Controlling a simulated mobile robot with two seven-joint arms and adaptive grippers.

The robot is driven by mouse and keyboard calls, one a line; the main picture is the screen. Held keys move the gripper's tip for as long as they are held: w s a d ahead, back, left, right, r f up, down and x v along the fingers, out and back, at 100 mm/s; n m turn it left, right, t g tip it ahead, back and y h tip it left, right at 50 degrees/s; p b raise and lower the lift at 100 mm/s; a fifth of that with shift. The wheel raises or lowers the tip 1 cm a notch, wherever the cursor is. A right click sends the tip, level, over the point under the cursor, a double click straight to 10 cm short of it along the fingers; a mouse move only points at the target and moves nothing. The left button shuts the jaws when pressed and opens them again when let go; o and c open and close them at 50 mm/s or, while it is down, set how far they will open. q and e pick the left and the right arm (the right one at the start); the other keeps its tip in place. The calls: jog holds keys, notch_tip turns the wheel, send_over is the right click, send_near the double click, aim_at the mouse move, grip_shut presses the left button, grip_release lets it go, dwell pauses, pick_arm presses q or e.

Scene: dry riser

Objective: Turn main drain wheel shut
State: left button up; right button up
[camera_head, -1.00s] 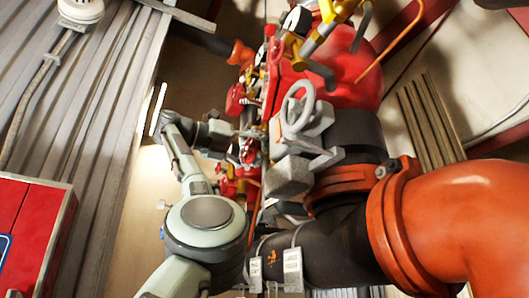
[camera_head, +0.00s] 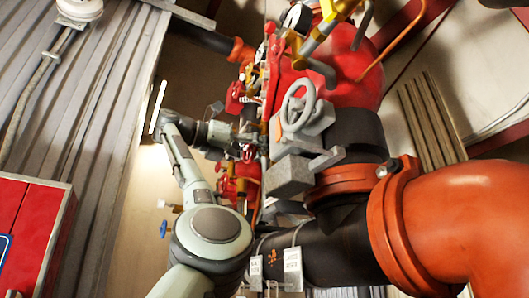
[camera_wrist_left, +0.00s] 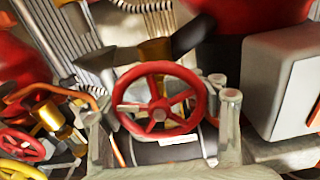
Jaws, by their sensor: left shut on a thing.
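A red spoked handwheel (camera_wrist_left: 160,101) faces the camera in the middle of the left wrist view. My left gripper (camera_wrist_left: 163,112) has one pale finger on each side of the wheel's rim and is shut on it. In the head view my left gripper (camera_head: 252,143) reaches in from the left to the cluster of red valve fittings. There the wheel is mostly hidden by the gripper and the fittings. My right gripper is in neither view.
A grey handwheel (camera_head: 298,105) stands just right of my gripper. A large orange pipe (camera_head: 470,220) and black pipe (camera_head: 340,250) fill the lower right. A red cabinet (camera_head: 30,235) is at the lower left. Another red wheel (camera_wrist_left: 22,144) shows at left in the wrist view.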

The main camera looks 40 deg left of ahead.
pick_arm(q)
jog(key=o, duration=1.5)
jog(key=shift+c, duration=0.2)
jog(key=v, duration=1.2)
